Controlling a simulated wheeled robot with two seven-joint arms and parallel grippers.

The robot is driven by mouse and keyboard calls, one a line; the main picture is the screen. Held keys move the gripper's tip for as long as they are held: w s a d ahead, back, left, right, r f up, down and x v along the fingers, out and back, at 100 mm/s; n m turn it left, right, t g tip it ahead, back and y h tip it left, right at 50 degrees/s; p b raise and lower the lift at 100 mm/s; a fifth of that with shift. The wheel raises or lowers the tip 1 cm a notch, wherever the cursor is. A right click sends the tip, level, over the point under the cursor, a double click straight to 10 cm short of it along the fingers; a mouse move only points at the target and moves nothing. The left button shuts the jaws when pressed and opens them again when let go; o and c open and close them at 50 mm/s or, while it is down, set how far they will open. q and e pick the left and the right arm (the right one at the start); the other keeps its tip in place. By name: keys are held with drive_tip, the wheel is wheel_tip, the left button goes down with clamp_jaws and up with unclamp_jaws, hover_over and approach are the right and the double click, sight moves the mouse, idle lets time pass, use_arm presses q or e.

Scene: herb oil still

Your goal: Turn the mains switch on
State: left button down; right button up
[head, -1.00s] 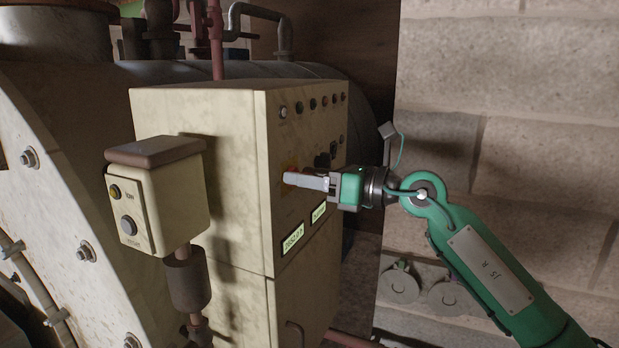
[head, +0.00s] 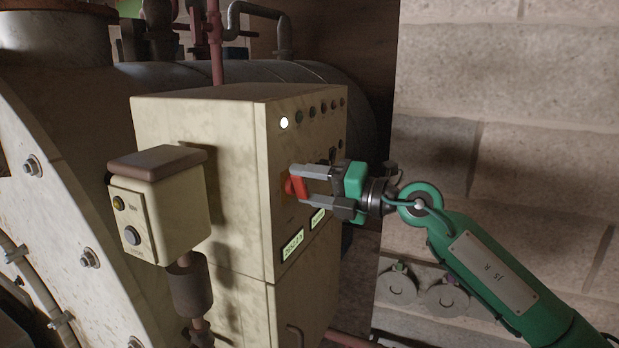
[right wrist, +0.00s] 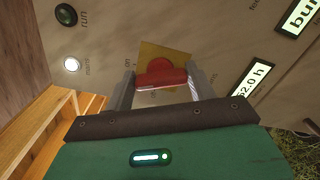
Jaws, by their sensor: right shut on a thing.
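The mains switch has a red handle (head: 297,187) on the front of the cream cabinet (head: 205,110). In the right wrist view the red handle (right wrist: 161,74) sits on a yellow plate (right wrist: 152,52). My right gripper (head: 303,188) is shut on the red handle, with one finger on each side of it. A round lamp (head: 284,123) at the near end of the cabinet's top row glows white. It also glows in the right wrist view (right wrist: 71,65). My left gripper is not in view.
Other lamps in the row, such as a green one (head: 299,117), look dark. Lit displays (head: 292,246) sit below the switch. A small button box (head: 158,205) stands on a post to the left. A block wall (head: 500,120) is at the right.

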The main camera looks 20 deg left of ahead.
drive_tip(key=shift+m+p, duration=2.55)
drive_tip(key=shift+m, duration=0.25)
drive_tip(key=shift+w, duration=0.1)
drive_tip(key=o, duration=1)
drive_tip(key=shift+f, duration=0.1)
